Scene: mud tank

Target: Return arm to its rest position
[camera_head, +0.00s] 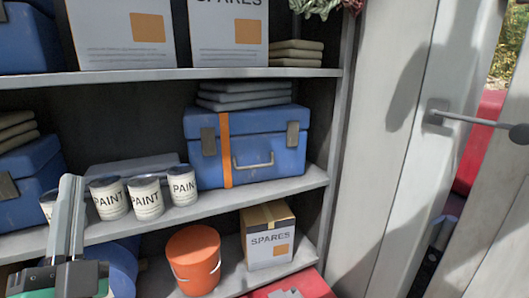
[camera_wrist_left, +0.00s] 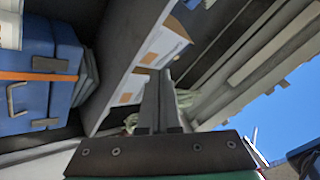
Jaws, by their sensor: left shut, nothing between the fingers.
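My left gripper (camera_head: 71,182) stands at the lower left of the head view, in front of the shelving and beside the paint cans. Its fingers point up and are shut with nothing between them. In the left wrist view the closed fingers (camera_wrist_left: 158,76) reach up from the dark gripper body, with the shelving tilted behind them. My right gripper is in neither view.
Shelves (camera_head: 310,181) hold paint cans (camera_head: 146,198), a blue toolbox (camera_head: 270,150), an orange bucket (camera_head: 195,262) and a SPARES carton (camera_head: 268,240). A door handle (camera_head: 470,119) sticks out at the right. Open sky (camera_wrist_left: 268,125) shows in the left wrist view.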

